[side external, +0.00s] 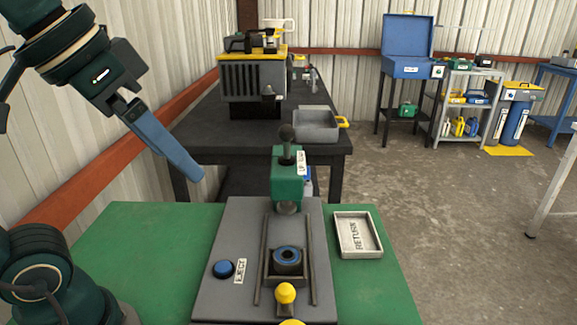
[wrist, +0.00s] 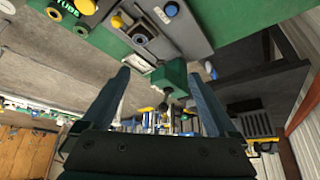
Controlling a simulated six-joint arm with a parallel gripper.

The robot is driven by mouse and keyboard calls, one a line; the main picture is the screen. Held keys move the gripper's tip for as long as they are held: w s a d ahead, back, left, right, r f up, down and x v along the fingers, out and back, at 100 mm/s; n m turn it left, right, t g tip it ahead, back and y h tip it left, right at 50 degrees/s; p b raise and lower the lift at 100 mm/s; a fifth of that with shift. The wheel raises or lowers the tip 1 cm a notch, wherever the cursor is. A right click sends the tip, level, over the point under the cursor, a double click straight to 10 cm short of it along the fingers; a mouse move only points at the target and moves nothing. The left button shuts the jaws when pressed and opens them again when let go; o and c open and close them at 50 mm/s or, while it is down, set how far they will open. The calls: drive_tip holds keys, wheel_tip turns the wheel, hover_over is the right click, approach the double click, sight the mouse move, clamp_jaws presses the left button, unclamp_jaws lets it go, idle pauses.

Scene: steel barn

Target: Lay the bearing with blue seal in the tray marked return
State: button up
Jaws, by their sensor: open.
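The bearing with blue seal (side external: 287,256) is a dark ring with a blue inner band. It sits in a square nest between two rails on the grey press base (side external: 215,295), below the green press head (side external: 286,175). The tray marked RETURN (side external: 341,252) is a shallow pale tray on the green bench, right of the press, and looks empty. My gripper (side external: 192,172) is raised at the left, well away from the bearing and tray. In the wrist view its two fingers (wrist: 162,86) are spread apart with nothing held between them.
A yellow knob (side external: 286,292) stands in front of the nest. A blue EJECT button (side external: 223,269) is left of it. The green bench (side external: 130,235) is clear left of the press. Behind is a dark table with a grey bin (side external: 316,128).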

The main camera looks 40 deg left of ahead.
drive_tip(key=w+a+r+n+t+y, duration=0.3)
drive_tip(key=w+a+r+t+y, duration=0.5)
drive_tip(key=w+a, duration=0.5)
drive_tip(key=w+r+m+t+h, duration=0.1)
drive_tip(key=w+r+m+t, duration=0.15)
drive_tip(key=w+r, duration=0.2)
drive_tip(key=m+g+h, duration=0.9)
drive_tip(key=m+h, duration=0.3)
drive_tip(key=h, duration=0.6)
hover_over(283, 253)
drive_tip(key=s+a, duration=0.3)
drive_tip(key=a, duration=0.2)
wheel_tip(283, 253, down, 13)
drive_tip(key=shift+h, duration=0.3)
drive_tip(key=f, duration=1.9)
drive_tip(key=shift+s+d+f, duration=0.1)
drive_tip(key=shift+d+f, duration=0.05)
drive_tip(key=shift+d, duration=0.05)
drive_tip(key=shift+d+f, duration=0.25)
drive_tip(key=shift+f, duration=0.1)
drive_tip(key=shift+x, duration=2.35)
drive_tip(key=shift+a+r, duration=0.1)
drive_tip(key=shift+a, duration=0.05)
